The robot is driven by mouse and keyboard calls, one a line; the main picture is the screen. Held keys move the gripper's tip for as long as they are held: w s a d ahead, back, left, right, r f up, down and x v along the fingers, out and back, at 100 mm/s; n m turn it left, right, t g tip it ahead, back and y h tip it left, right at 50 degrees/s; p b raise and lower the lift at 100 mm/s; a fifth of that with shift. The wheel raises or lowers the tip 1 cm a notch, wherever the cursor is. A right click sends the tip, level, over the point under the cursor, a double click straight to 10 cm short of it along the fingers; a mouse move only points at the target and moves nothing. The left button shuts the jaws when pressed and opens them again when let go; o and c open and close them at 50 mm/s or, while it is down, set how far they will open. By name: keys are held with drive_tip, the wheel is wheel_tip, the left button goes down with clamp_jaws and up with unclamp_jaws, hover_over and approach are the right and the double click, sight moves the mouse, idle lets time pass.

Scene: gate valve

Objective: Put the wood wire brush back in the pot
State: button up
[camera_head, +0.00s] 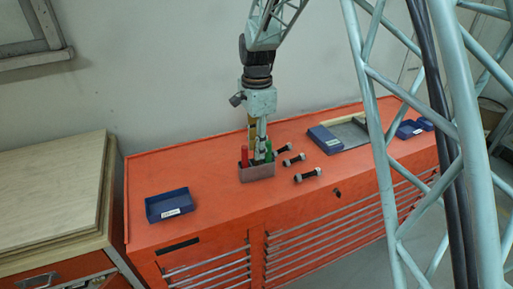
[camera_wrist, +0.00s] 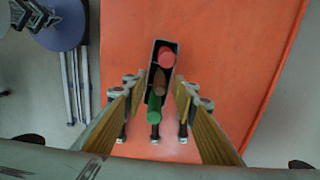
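A dark narrow pot (camera_head: 257,173) stands on the orange cabinet top, with a red handle (camera_head: 244,155) and a green handle (camera_head: 268,150) rising from it. In the wrist view, the pot (camera_wrist: 153,72) holds a red handle (camera_wrist: 166,57), a brown wooden handle (camera_wrist: 160,84), apparently the wood wire brush, and a green handle (camera_wrist: 154,103) in a row. My gripper (camera_head: 257,143) points down right over the pot. In the wrist view, my gripper (camera_wrist: 160,92) has its yellow-padded fingers spread on both sides of the handles, with gaps. The brush's bristle end is hidden.
Several dark bolts with pale ends, including one (camera_head: 307,175), lie right of the pot. A blue bin (camera_head: 170,205) sits at the left; a blue box (camera_head: 325,139) and grey tray (camera_head: 350,135) are further right. The cabinet top (camera_head: 222,205) between bin and pot is clear.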

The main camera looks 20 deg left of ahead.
drive_tip(key=shift+r, duration=0.1)
idle(0.3)
wheel_tip(320, 180, up, 12)
idle(0.7)
idle(0.4)
drive_tip(key=s+d+r+n+y+p, duration=0.1)
drive_tip(key=s+d+r+n+p, duration=0.2)
drive_tip(key=s+d+r+n, duration=0.45)
drive_tip(key=s+d+r+n+p, duration=0.2)
drive_tip(key=s+d+r+p, duration=0.15)
drive_tip(key=d+r, duration=0.8)
drive_tip(key=s+d+f+t+b, duration=0.25)
drive_tip(key=s+d+b, duration=0.45)
drive_tip(key=s+d, duration=0.75)
drive_tip(key=s+d+f+b, duration=0.3)
drive_tip(key=s+d+f, duration=0.1)
drive_tip(key=s, duration=0.4)
drive_tip(key=s+d+f+t+h+b, duration=0.1)
drive_tip(key=s+d+f+b, duration=0.1)
drive_tip(key=s+d+f, duration=0.3)
drive_tip(key=s+f, duration=0.1)
drive_tip(key=s, duration=0.3)
drive_tip(key=shift+d+f+b, duration=0.15)
drive_tip(key=shift+f+b, duration=0.1)
drive_tip(key=shift+b, duration=0.15)
